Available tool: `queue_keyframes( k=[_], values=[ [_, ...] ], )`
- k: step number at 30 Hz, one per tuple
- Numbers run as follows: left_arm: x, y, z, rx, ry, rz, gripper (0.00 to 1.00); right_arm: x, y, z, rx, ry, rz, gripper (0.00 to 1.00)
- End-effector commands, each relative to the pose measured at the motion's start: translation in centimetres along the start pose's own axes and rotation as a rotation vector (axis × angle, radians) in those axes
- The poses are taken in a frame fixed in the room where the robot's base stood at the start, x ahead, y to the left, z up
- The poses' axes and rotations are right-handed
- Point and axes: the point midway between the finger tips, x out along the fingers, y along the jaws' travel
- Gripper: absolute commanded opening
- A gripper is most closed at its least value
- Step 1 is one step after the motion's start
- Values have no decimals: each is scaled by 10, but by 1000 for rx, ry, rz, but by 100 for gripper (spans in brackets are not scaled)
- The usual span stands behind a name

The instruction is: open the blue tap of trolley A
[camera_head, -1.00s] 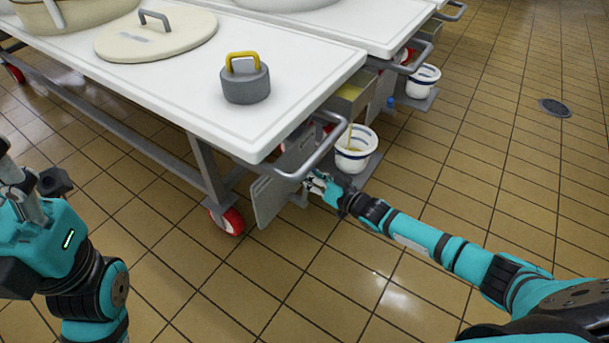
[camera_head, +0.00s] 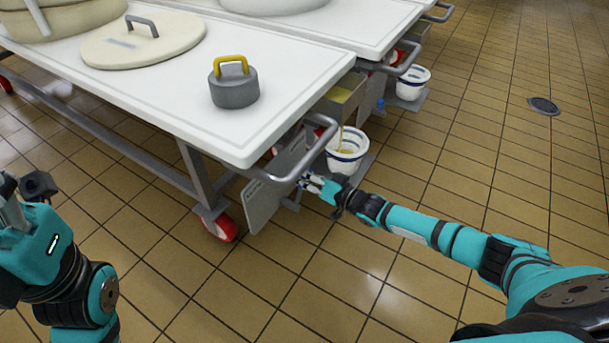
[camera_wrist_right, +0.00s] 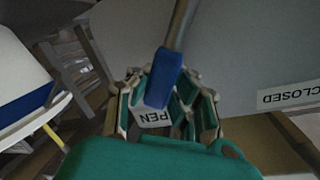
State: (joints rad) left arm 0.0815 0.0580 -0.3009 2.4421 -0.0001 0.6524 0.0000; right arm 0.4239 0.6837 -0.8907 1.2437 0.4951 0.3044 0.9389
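The tap's blue handle (camera_wrist_right: 164,80), on a grey stem, shows in the right wrist view over a label that reads "PEN", partly hidden. A "CLOSED" label (camera_wrist_right: 290,95) is on the grey plate to its right. My right gripper (camera_wrist_right: 168,100) is around the blue handle, with its fingers spread and gaps beside it. In the head view my right gripper (camera_head: 308,183) is at the grey plate (camera_head: 277,190) under the near trolley's (camera_head: 270,90) end. A thin yellow stream falls into the white bucket (camera_head: 347,165). My left gripper (camera_head: 12,190) is at the left; its fingers are unclear.
The trolley's grey push handle (camera_head: 310,160) is just above my right gripper. A grey weight with a yellow handle (camera_head: 234,88) and a cream lid (camera_head: 145,45) lie on the trolley top. A second trolley and bucket (camera_head: 412,82) stand behind. The tiled floor at right is clear.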

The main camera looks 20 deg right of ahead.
Motion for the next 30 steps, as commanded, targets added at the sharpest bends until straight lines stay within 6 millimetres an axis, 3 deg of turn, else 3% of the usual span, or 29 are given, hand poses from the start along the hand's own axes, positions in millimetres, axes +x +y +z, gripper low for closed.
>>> queue_keyframes(
  k=[1,7,17,22,30],
  values=[
    [0,0,0,0,1,-1,44,-5,8,4,0,-10,17,18],
    [0,0,0,0,2,-3,44,-3,6,3,-1,-7,13,44],
    [0,0,0,3,2,2,44,-5,3,1,-1,-3,6,44],
    [0,0,0,2,1,2,44,-29,3,2,-1,-5,7,44],
    [0,0,0,1,1,1,44,-88,5,3,-1,-8,12,44]
  ],
)
